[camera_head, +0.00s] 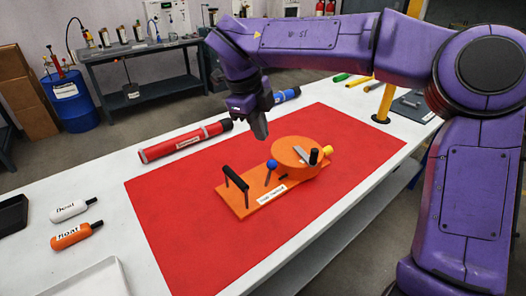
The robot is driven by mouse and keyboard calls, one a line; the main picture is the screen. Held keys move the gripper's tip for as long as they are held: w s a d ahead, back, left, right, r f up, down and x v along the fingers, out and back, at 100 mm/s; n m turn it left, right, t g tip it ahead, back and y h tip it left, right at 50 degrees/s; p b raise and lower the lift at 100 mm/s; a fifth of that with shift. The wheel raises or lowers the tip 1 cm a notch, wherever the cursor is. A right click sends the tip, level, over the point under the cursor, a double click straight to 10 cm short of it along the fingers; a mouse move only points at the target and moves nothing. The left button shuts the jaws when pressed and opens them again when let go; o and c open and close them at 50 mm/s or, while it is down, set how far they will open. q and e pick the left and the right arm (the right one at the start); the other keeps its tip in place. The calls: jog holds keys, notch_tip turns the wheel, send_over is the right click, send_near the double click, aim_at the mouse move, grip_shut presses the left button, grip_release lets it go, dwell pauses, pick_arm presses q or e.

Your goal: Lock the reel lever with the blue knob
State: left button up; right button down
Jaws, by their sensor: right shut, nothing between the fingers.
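The orange reel device (250,202) sits on a red mat (190,240) on the white table. It has a round orange reel (297,150), a black handle (235,178) and a label on its front. A lever with a blue knob (272,164) stands up at the left side of the reel. My right gripper (261,132) is shut and empty. It hangs above and behind the blue knob, apart from it. My left gripper is not in view.
A red tube (185,141) lies along the mat's back edge, and a blue tube (286,95) lies farther right. A yellow post (384,103) stands at the right. White (70,211) and orange (75,235) floats lie at the left. The front of the mat is clear.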

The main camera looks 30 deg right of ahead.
send_over(273, 167)
jog(key=s+a, duration=0.2)
jog(key=a, duration=0.1)
notch_tip(273, 167, down, 9)
jog(key=shift+w+d+f, duration=0.95)
jog(key=shift+w+f, duration=0.1)
jog(key=shift+f, duration=0.1)
jog(key=shift+r, duration=0.1)
